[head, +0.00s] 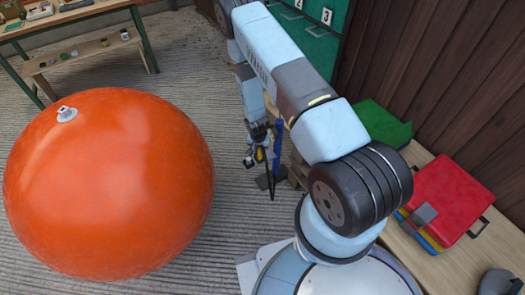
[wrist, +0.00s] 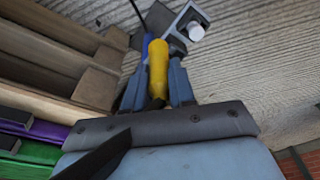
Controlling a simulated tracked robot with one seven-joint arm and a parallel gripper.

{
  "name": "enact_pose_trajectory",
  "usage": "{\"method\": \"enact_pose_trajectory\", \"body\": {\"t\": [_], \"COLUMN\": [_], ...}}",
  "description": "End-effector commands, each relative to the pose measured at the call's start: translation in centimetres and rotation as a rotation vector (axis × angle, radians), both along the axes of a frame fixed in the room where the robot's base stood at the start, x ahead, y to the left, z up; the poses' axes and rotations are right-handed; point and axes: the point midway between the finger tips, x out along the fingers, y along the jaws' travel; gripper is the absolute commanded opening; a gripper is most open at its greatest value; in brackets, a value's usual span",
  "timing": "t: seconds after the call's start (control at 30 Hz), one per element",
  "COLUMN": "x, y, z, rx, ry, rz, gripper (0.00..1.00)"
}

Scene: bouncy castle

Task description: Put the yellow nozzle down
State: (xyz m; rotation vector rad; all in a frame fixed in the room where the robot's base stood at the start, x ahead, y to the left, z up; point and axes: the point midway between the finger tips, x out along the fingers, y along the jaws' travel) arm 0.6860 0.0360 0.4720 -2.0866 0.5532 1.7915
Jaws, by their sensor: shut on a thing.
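The yellow nozzle (wrist: 158,66) is between the two fingers of my gripper (wrist: 157,84) in the wrist view. The fingers are shut on it and it points away from the palm. In the head view the nozzle (head: 260,155) is a small yellow spot at my gripper (head: 259,142), which hangs beside a slim blue upright pump (head: 277,150). A dark hose (head: 270,183) hangs below the nozzle. The gap between the gripper and the pump is hard to judge.
A large orange ball (head: 110,185) with a pale valve (head: 66,114) fills the left of the head view. A bench (head: 85,55) with small items stands behind it. Wooden pallets (wrist: 60,60) are close on the left in the wrist view. Ribbed floor (head: 215,75) lies clear between ball and arm.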

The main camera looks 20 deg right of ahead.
Motion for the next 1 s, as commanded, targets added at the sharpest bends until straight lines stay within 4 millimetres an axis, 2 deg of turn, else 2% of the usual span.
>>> {"method": "enact_pose_trajectory", "body": {"t": [0.17,0.4,0.77,1.0], "x": [3.5,6.3,7.9,7.9], "y": [-1.0,-1.8,-2.2,-2.2], "z": [-1.7,-5.5,-7.5,-10.2], "rx": [0.000,0.000,0.000,-0.001], "ry": [-0.001,0.000,0.001,0.002], "rz": [-0.001,-0.001,0.000,0.002], "gripper": [0.00,0.00,0.00,0.00]}}
